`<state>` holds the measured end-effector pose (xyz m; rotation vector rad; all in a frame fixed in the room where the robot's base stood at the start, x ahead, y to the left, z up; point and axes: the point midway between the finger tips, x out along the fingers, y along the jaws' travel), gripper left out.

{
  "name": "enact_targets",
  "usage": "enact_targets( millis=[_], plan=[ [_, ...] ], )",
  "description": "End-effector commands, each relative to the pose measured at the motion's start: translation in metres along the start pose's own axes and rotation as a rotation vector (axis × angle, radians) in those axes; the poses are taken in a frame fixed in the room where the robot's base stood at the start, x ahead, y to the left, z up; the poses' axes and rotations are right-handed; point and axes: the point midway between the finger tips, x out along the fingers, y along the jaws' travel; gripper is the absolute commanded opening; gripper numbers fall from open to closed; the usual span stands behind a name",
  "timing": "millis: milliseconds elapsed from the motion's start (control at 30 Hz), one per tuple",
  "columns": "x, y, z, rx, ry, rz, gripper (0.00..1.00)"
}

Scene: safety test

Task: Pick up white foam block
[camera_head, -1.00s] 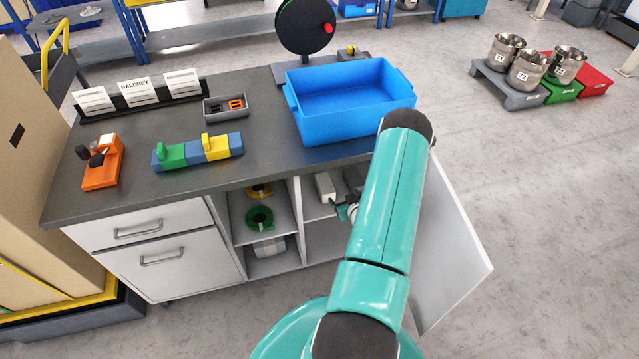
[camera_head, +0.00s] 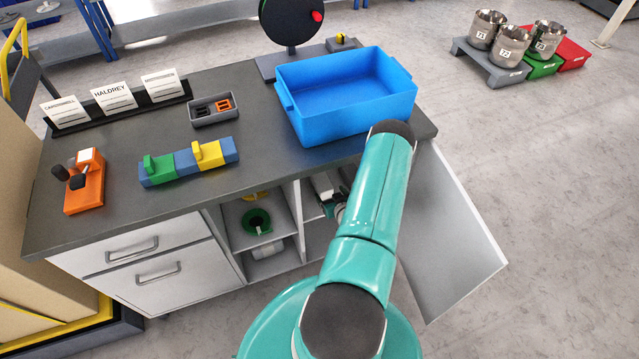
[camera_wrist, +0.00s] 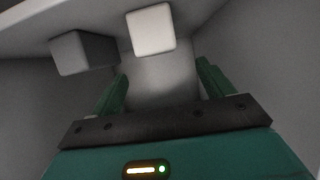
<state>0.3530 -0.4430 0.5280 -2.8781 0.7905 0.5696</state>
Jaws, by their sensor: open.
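The white foam block (camera_wrist: 152,30) shows as a pale block end at the top of the wrist view. It lies beyond my gripper (camera_wrist: 163,80), roughly in line with the gap between the two green fingers. The fingers are apart with nothing between them. In the head view the white block (camera_head: 321,184) lies inside an open cupboard compartment, partly hidden by my arm. My gripper's end is mostly hidden there behind my arm and the cupboard edge.
A dark grey block (camera_wrist: 84,53) lies just left of the white block. The compartment walls are close around my gripper. The cupboard door (camera_head: 450,230) stands open at right. A blue bin (camera_head: 350,115) sits on the counter (camera_head: 260,155) above.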

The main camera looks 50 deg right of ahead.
Motion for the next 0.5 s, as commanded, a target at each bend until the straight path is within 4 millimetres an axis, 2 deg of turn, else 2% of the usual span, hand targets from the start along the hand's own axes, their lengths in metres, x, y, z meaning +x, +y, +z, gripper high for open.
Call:
enact_targets(
  millis=[100, 200, 500],
  plan=[
    [0.023, -0.001, 0.001, 0.000, 0.001, 0.000, 0.80],
    [0.038, -0.001, 0.002, 0.000, -0.001, -0.001, 0.80],
    [0.067, -0.001, 0.001, 0.000, 0.000, 0.000, 0.80]
  ],
)
